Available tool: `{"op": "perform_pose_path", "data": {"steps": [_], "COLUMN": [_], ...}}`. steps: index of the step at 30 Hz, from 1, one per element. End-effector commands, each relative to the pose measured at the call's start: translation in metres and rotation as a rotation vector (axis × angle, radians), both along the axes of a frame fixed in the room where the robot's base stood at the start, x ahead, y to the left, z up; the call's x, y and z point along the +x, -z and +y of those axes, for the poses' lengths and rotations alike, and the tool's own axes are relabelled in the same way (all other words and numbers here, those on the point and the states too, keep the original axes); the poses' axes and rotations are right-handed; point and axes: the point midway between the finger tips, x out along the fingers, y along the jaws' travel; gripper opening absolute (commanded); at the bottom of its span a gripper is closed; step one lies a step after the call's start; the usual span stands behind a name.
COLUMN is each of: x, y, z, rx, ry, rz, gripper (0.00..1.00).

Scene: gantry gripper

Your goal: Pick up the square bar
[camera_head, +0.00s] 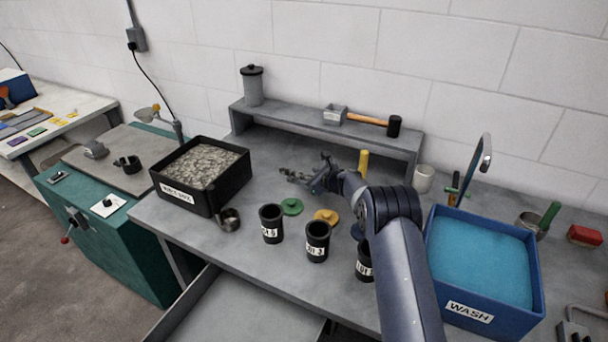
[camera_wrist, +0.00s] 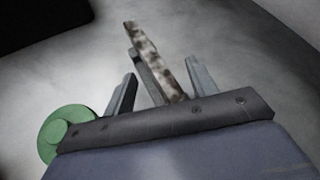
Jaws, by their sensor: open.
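The square bar (camera_wrist: 158,58) shows in the wrist view as a long, straight piece with a mottled brown-grey face and a plain grey side. It extends forward from between the fingers of my gripper (camera_wrist: 161,72). The fingers are open, one on each side of the bar, with a visible gap on both sides. The bar's near end is hidden behind the gripper body. In the head view my gripper (camera_head: 318,181) is low over the middle of the bench, and the bar (camera_head: 293,175) is a small grey shape at its left, hard to make out.
A green disc (camera_head: 291,206) lies close to my gripper. A black bin of grey media (camera_head: 207,210) stands left, black cups (camera_head: 317,240) in front, a yellow cylinder (camera_head: 363,163) behind right. The blue wash tub (camera_head: 536,285) is right; a raised shelf (camera_head: 290,120) runs behind.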

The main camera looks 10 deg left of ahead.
Motion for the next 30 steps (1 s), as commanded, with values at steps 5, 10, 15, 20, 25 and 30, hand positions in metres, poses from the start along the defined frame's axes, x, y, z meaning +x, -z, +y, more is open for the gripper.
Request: {"op": "perform_pose_path", "data": {"steps": [5,10,15,20,25,30], "x": [0.0053,0.0060,0.0058,0.0059,0.0057,0.0055], "y": [0.0038,0.0045,0.0045,0.0045,0.0046,0.0053], "z": [0.0055,0.0059,0.0057,0.0056,0.0055,0.0056], "rx": [0.000,0.000,0.000,0.000,0.000,0.000], "ry": [0.000,0.000,0.000,0.000,0.000,0.001], "rz": [0.000,0.000,0.000,0.000,0.000,0.001], "gripper": [0.55,0.55,0.48,0.35,0.21,0.07]}}
